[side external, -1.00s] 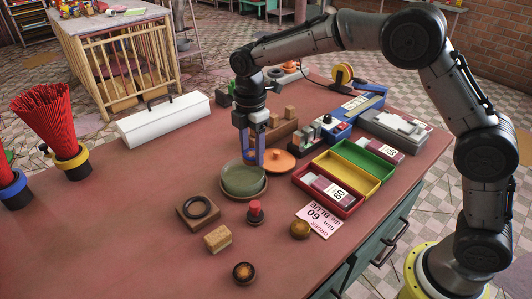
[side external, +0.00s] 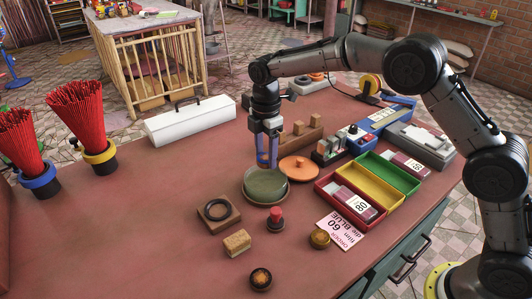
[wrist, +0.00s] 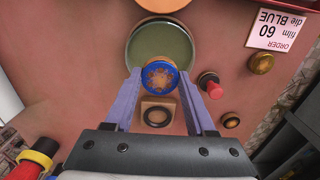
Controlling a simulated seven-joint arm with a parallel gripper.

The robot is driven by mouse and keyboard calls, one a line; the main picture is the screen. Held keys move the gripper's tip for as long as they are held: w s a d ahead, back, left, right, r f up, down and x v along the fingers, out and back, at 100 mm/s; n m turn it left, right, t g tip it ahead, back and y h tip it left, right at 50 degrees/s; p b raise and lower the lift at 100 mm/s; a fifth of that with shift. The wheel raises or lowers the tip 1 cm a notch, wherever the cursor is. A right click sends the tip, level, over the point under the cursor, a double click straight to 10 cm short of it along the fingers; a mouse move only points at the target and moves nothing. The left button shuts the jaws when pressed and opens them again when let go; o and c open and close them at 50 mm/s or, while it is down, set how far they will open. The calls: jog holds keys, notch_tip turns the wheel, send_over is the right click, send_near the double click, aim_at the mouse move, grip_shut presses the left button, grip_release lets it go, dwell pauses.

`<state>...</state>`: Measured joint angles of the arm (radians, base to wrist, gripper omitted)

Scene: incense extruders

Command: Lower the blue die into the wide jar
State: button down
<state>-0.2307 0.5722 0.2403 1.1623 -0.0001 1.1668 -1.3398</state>
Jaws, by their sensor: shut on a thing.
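The blue die (wrist: 160,77) is a round disc with a blue rim and a brownish, dotted face. My gripper (side external: 268,160) is shut on it, with one bluish finger on each side. The wide jar (side external: 265,188) is round with a green inside and stands on the table. In the side view the fingertips are at the jar's far rim, seemingly above it; the exact height is unclear. In the wrist view the die overlaps the near rim of the jar (wrist: 158,40), off its centre. The die is mostly hidden by the fingers in the side view.
An orange lid (side external: 298,168) lies close beside the jar. A wooden block with a dark ring (side external: 218,213), a red-topped piece (side external: 275,220) and a brass piece (side external: 319,239) stand nearby. An order card (side external: 343,229) reads film 60, die BLUE. The front left table is clear.

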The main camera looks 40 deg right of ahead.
send_over(266, 189)
jog(key=shift+f, duration=2.15)
jog(key=shift+f, duration=2.5)
dwell(0.8)
jog(key=shift+c, duration=0.8)
grip_release()
